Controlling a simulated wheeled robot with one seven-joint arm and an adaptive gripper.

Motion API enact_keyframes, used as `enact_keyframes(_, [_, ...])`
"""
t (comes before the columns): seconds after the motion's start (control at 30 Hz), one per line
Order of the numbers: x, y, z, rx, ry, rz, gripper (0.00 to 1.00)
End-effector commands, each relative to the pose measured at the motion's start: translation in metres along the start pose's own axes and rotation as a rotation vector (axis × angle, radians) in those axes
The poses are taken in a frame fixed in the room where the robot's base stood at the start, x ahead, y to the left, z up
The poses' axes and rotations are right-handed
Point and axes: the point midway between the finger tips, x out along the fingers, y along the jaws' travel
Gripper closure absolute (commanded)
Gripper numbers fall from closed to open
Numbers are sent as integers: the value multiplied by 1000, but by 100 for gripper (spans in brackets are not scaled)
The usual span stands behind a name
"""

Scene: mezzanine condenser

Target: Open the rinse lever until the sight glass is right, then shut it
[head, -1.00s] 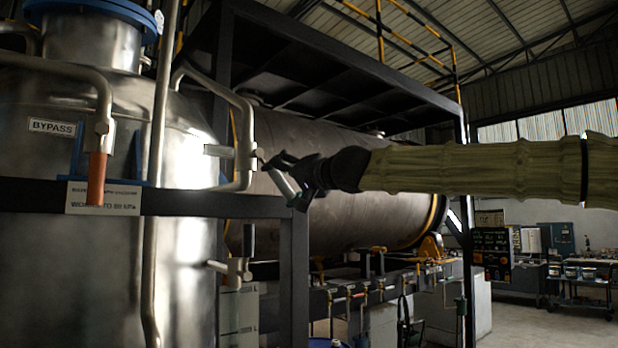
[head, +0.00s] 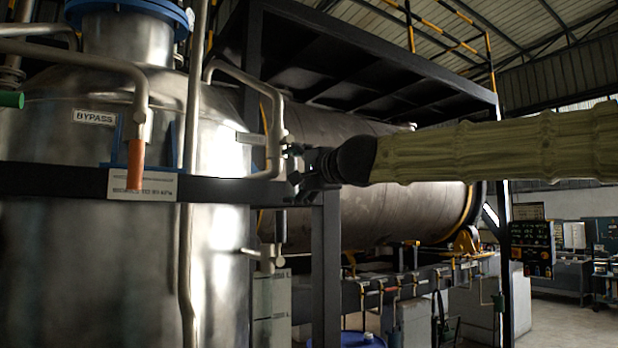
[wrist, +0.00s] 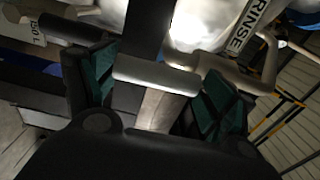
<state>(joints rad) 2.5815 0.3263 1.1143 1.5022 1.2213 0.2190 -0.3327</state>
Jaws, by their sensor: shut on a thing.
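The rinse lever is on a pipe valve (head: 276,142) at the right side of the steel vessel (head: 75,250). My gripper (head: 302,167) is at this valve in the head view and hides most of the lever. In the wrist view, a pale grey bar (wrist: 155,75), which looks like the lever's handle, lies crosswise between the green-padded fingers of my gripper (wrist: 152,88). The gripper is shut on it. A RINSE label (wrist: 243,28) is on the pale surface just beyond. I cannot make out the sight glass in either view.
A BYPASS label (head: 94,117) and an orange-gripped lever (head: 135,165) are on the vessel's left. A dark rail (head: 230,189) crosses in front of the vessel, meeting a black post (head: 326,270) below my gripper. A large horizontal drum (head: 400,205) lies behind my arm.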

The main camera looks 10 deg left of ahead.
Motion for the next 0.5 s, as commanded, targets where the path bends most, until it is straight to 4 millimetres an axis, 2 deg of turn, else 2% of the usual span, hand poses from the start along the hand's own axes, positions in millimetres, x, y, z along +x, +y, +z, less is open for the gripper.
enact_keyframes(0.5, [2, 1, 6, 52, -2, 2, 59])
